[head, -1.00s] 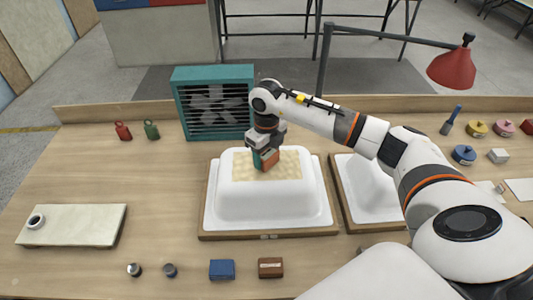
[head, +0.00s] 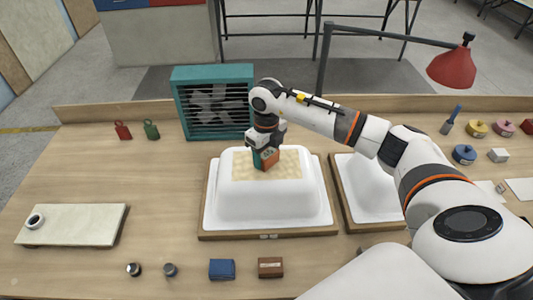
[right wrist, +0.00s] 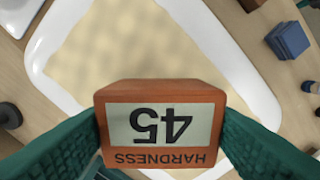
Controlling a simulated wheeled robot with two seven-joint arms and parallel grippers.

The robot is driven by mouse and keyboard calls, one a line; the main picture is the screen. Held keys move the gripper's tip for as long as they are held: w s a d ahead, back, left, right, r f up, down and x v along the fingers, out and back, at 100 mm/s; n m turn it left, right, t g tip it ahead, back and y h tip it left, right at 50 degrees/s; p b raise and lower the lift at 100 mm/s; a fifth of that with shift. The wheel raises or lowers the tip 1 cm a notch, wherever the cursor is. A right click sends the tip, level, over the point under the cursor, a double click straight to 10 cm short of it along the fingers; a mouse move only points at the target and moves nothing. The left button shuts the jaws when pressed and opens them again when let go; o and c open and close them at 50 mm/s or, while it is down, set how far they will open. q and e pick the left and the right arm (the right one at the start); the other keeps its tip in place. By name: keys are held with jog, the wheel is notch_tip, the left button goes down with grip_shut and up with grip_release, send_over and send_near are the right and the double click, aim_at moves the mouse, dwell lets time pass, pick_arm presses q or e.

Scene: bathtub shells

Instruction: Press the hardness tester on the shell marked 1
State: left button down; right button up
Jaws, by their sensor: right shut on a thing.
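A white bathtub shell (head: 265,205) lies upturned on a wooden board in the middle of the bench, with a mottled cream patch on its top. A small tag (head: 268,236) on the board's front edge is too small to read. My right gripper (head: 265,158) is shut on the orange hardness tester (head: 271,160), over the cream patch. The tester seems to touch the patch; its underside is hidden. In the right wrist view the tester (right wrist: 160,124) sits between the green finger pads, its label reading "HARDNESS" and "45", upside down. My left gripper is not in view.
A second white shell (head: 368,190) lies to the right, partly behind my right arm. A teal fan (head: 213,102) stands behind the first shell. A red lamp (head: 452,68) overhangs the right. A pale slab (head: 75,224) lies left; small blocks line the front.

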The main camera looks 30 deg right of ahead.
aim_at(266, 152)
dwell(0.4)
jog(key=shift+r+p, duration=2.15)
jog(key=shift+r, duration=1.35)
